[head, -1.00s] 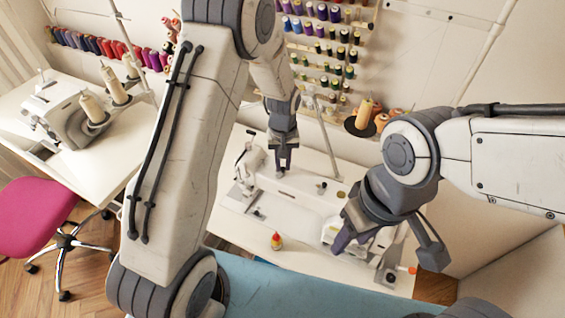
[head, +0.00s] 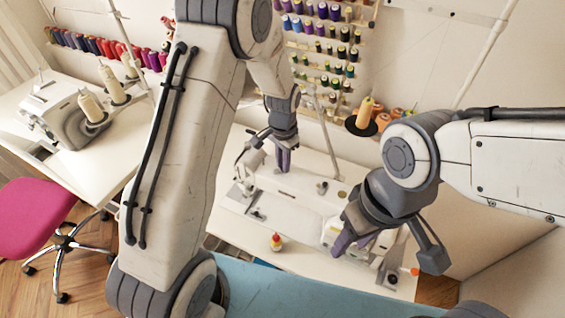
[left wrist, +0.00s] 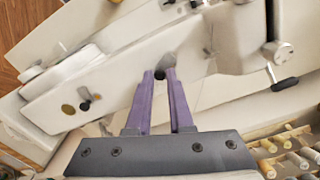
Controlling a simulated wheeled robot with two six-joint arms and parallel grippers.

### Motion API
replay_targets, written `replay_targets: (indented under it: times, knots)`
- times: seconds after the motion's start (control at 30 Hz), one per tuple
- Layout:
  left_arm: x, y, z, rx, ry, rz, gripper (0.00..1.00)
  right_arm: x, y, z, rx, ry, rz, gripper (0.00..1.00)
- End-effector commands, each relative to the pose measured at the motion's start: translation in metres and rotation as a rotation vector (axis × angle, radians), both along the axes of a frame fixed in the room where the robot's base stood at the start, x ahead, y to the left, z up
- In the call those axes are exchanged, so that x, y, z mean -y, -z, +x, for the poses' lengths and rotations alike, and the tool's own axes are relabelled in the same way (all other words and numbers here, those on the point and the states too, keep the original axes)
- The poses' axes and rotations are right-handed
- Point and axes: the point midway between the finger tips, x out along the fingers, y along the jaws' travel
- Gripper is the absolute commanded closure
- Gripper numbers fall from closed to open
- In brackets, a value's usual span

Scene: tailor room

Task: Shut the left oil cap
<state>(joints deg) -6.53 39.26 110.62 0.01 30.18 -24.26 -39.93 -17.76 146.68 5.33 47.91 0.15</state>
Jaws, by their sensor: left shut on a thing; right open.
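The white sewing machine (head: 300,196) lies across the table under both arms. In the left wrist view a small grey oil cap (left wrist: 168,60) stands beside a dark round oil hole (left wrist: 159,75) on the machine's top. My left gripper (head: 283,168) points down at the machine's top, and its purple fingertips (left wrist: 160,71) are close together at the cap, shut on it. The cap looks tilted up off the hole. In the head view the cap is hidden by the fingers. My right gripper (head: 352,243) is open over the machine's right end, with nothing seen in it.
Spool racks (head: 325,40) line the wall. A blue surface (head: 290,285) lies nearest.

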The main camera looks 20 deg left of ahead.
Motion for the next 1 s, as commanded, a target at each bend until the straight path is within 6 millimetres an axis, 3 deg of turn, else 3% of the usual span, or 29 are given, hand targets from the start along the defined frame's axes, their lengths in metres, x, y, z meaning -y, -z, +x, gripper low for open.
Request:
replay_targets:
  times: [0.5, 1.0]
  knots:
    - [-0.0001, -0.0015, 0.0017, 0.006, 0.37, 0.0, 1.0, 0.0, 0.004, 0.0, 0.0, 0.0, 0.0, 0.52]
    - [-0.0002, -0.0018, 0.0021, 0.006, 0.458, 0.0, 1.0, 0.0, 0.0046, -0.0001, 0.0, 0.0, 0.0, 0.52]
